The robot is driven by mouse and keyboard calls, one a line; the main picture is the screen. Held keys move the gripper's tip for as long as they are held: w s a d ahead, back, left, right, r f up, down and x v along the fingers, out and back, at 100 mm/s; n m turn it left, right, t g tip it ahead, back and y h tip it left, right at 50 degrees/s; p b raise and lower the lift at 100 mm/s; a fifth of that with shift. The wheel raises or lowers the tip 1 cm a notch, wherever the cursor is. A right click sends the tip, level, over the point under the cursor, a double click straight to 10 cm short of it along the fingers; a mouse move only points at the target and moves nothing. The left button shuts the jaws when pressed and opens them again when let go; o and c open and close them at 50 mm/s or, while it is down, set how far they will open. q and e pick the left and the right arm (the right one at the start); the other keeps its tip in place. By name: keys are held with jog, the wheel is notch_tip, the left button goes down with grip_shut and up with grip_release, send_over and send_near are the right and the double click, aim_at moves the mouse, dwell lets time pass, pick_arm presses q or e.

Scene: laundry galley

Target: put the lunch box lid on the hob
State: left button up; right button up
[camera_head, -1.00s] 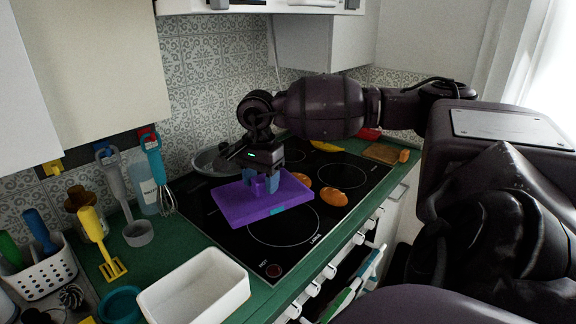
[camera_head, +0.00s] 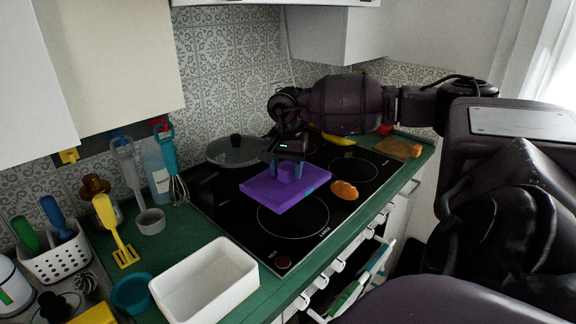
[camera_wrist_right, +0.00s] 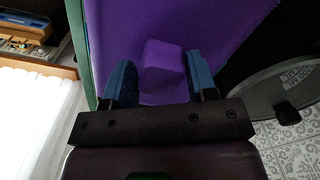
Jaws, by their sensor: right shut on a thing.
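The lunch box lid (camera_head: 268,194) is a flat purple slab with a raised purple knob in its middle. It lies level at the hob, over the left part of the black glass. I cannot tell for sure whether it touches the glass. My right gripper (camera_head: 287,171) is above the lid with its two blue fingers on either side of the knob, shut on it. In the right wrist view the knob (camera_wrist_right: 163,68) is between the fingers and the lid fills the upper middle. The hob (camera_head: 240,222) is black with ringed zones. My left gripper is not in view.
An orange-brown oval item (camera_head: 344,190) is on the hob right of the lid. A glass pan lid (camera_head: 232,150) lies behind to the left. A white tub (camera_head: 205,281) stands on the green counter in front, left of the hob. A wooden board (camera_head: 398,148) lies at the far right.

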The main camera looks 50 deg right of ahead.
jog(key=shift+f, duration=4.55)
notch_tip(320, 180, down, 3)
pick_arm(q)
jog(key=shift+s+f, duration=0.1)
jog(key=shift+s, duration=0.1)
pick_arm(e)
jog(key=shift+f, duration=0.15)
jog(key=o, duration=1.2)
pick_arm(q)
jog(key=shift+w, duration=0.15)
